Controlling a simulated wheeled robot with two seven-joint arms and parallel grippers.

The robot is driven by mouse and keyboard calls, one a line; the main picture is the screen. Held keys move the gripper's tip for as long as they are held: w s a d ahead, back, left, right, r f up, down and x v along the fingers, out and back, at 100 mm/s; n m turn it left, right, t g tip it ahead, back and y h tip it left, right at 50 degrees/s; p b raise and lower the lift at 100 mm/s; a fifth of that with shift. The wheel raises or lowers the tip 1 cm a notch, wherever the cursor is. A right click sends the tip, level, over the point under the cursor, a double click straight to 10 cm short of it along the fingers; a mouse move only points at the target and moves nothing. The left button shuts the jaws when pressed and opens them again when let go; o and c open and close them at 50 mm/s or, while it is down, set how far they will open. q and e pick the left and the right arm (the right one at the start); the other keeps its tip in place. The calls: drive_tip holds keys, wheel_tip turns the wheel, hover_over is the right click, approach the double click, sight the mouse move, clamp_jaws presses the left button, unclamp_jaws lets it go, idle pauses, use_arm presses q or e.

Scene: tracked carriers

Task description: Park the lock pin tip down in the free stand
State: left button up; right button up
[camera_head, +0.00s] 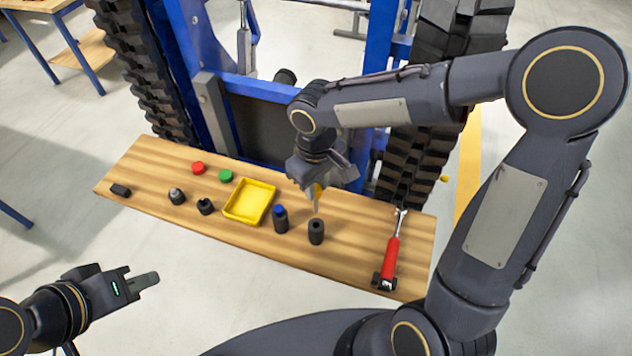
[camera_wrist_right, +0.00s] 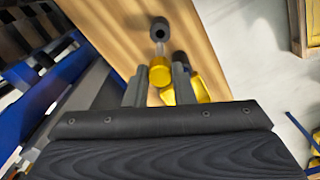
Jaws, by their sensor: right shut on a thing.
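The lock pin has a yellow head (camera_wrist_right: 160,73) and a silver shaft (camera_head: 316,206). My right gripper (camera_head: 318,184) is shut on its head; the shaft hangs roughly upright, tip down. The free stand (camera_head: 316,233) is a black cylinder with an open hole on top. It also shows in the right wrist view (camera_wrist_right: 159,31), beyond the shaft. The tip appears just above or behind this stand in the head view; I cannot tell the exact gap. My left gripper (camera_head: 150,281) is off the bench at lower left; its finger gap is not clear.
A black stand with a blue top (camera_head: 281,219) is left of the free stand. A yellow tray (camera_head: 249,203), red (camera_head: 198,168) and green (camera_head: 226,176) caps and small black parts lie farther left. A red-handled tool (camera_head: 391,262) lies at right. Blue tracked carrier (camera_head: 188,68) stands behind.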

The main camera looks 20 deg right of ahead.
drive_tip(key=b, duration=0.3)
hover_over(316, 211)
drive_tip(key=shift+w+d+f, duration=0.1)
drive_tip(key=shift+w+f, duration=0.05)
drive_tip(key=shift+f, duration=1)
drive_tip(key=shift+w+f, duration=0.15)
drive_tip(key=shift+f, duration=0.95)
drive_tip(key=shift+b, duration=0.35)
wheel_tip(316, 211, down, 9)
drive_tip(key=b, duration=0.8)
idle(2.1)
drive_tip(key=o, duration=1)
drive_tip(key=shift+o, duration=0.2)
wheel_tip(316, 211, up, 8)
drive_tip(key=shift+f, duration=0.1)
